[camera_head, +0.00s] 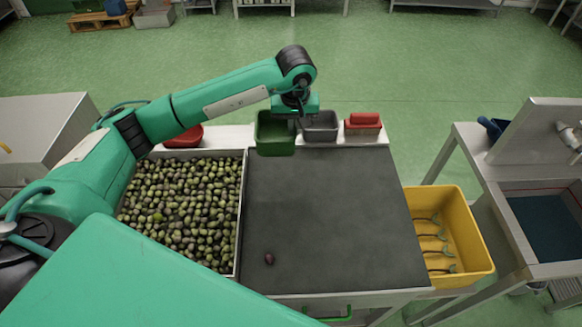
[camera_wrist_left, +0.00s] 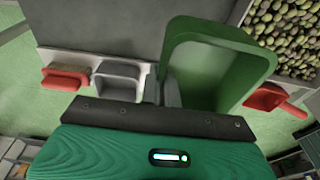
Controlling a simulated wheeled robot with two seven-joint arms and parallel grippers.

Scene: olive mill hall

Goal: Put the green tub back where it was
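My left gripper (camera_head: 297,117) reaches down at the tub's right side. In the left wrist view its fingers (camera_wrist_left: 162,86) close about the tub's near side wall. Whether the tub's base touches the ledge is hidden. My right gripper is not in view.
An olive-filled tray (camera_head: 185,210) lies left. One dark olive (camera_head: 269,258) lies on the otherwise clear worktop (camera_head: 330,215). A yellow crate (camera_head: 470,235) stands right.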

